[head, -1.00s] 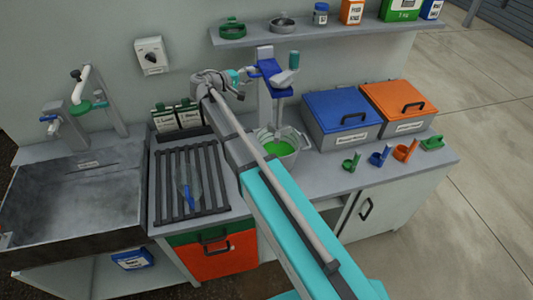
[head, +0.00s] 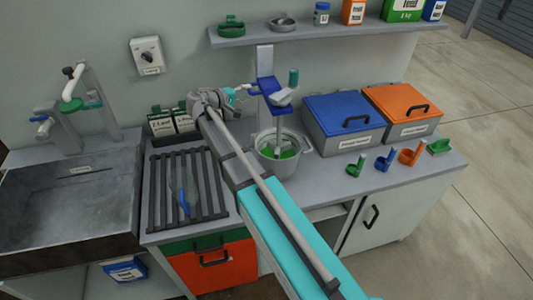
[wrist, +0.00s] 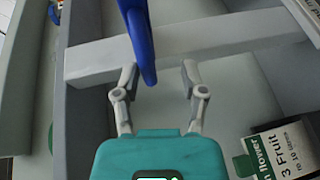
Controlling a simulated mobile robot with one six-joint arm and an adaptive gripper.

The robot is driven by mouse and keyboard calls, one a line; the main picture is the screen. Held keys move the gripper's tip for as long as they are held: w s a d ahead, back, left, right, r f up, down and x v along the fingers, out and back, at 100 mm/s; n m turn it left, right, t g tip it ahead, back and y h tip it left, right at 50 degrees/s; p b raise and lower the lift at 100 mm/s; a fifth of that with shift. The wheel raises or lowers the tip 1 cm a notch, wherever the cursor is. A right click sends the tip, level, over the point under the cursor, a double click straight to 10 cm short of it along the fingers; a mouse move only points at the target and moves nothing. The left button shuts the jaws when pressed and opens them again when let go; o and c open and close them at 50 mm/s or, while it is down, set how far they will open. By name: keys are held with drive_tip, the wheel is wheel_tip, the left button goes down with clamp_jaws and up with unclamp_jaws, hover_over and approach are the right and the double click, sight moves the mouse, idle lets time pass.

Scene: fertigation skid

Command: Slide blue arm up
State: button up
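The blue arm (head: 268,88) sits on a pale upright post (head: 264,58) behind the pot (head: 280,152). It carries a grey mixer head with a teal top, and a stirring rod reaches down from it into green liquid. My gripper (head: 245,91) is just left of the blue arm in the head view. In the wrist view my gripper (wrist: 159,70) is open, its two fingers apart. A blue bar (wrist: 141,40) comes down from the top between the fingers, nearer the left one. I cannot tell whether it touches a finger.
A shelf (head: 300,38) with jars and boxes hangs above. Blue (head: 345,107) and orange (head: 402,99) lidded bins stand to the right, with small coloured cups in front. Seed packets (head: 172,121), a rack (head: 188,183) and a sink (head: 70,202) are to the left.

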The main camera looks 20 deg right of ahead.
drive_tip(key=p+v, duration=0.2)
drive_tip(key=v, duration=1.1)
drive_tip(key=s+d+f+m+g+y+p, duration=0.1)
drive_tip(key=s+d+f+g+y, duration=0.2)
drive_tip(key=s+d+f+y, duration=0.2)
drive_tip(key=s+d+f+m+g+y+p, duration=0.1)
drive_tip(key=s+d+f+g+y+p, duration=0.1)
drive_tip(key=s+d+f+y, duration=0.3)
drive_tip(key=shift+s+d+f+m+g, duration=0.4)
drive_tip(key=shift+s+d, duration=1.45)
drive_tip(key=shift+s, duration=1.45)
drive_tip(key=w+a+r+n+t+h+b, duration=0.1)
drive_tip(key=w+a+r+t+h, duration=0.2)
drive_tip(key=w+a+r+h, duration=0.2)
drive_tip(key=w+a+r+n+t+h+b, duration=0.1)
drive_tip(key=w+a+r+h, duration=0.4)
drive_tip(key=w, duration=0.6)
drive_tip(key=a+r+t, duration=0.1)
drive_tip(key=a+r, duration=0.1)
drive_tip(key=a, duration=0.1)
drive_tip(key=shift+w+n+t, duration=0.4)
